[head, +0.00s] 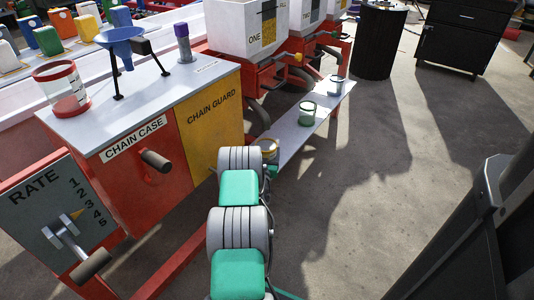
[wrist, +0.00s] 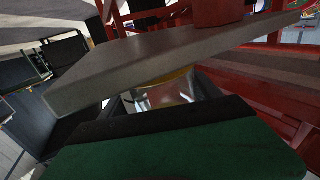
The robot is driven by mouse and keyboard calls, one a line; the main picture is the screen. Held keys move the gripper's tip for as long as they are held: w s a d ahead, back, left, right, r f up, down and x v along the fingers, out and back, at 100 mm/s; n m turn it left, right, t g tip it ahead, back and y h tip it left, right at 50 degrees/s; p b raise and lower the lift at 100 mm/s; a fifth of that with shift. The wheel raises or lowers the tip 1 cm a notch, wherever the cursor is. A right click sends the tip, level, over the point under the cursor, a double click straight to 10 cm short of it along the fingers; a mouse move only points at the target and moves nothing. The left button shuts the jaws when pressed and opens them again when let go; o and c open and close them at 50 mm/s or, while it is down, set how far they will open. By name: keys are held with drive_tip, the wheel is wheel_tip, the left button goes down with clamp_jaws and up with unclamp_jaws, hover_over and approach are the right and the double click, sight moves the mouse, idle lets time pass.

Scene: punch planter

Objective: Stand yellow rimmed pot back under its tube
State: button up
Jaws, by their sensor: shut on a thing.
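The yellow rimmed pot (head: 269,145) is at the near end of the long pale shelf (head: 292,145) in the head view, partly hidden behind my arm. In the wrist view its yellow rim (wrist: 172,76) and clear, shiny body lie between my dark fingers. My gripper (wrist: 166,97) is shut on the pot. A slab-like board (wrist: 150,62) crosses in front of the pot's rim, so I cannot tell whether they touch. A dark curved tube (head: 259,116) shows just behind the pot in the head view.
A green rimmed pot (head: 307,114) and a grey-blue rimmed pot (head: 336,86) stand farther along the shelf. The red chain case (head: 130,160) with its yellow guard (head: 212,125) is left of my arm. Open concrete floor (head: 370,190) lies to the right.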

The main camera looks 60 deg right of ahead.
drive_tip(key=o, duration=1.6)
drive_tip(key=shift+o, duration=0.2)
drive_tip(key=shift+r+p, duration=0.3)
drive_tip(key=shift+p, duration=0.15)
drive_tip(key=v, duration=1.2)
drive_tip(key=shift+f, duration=0.2)
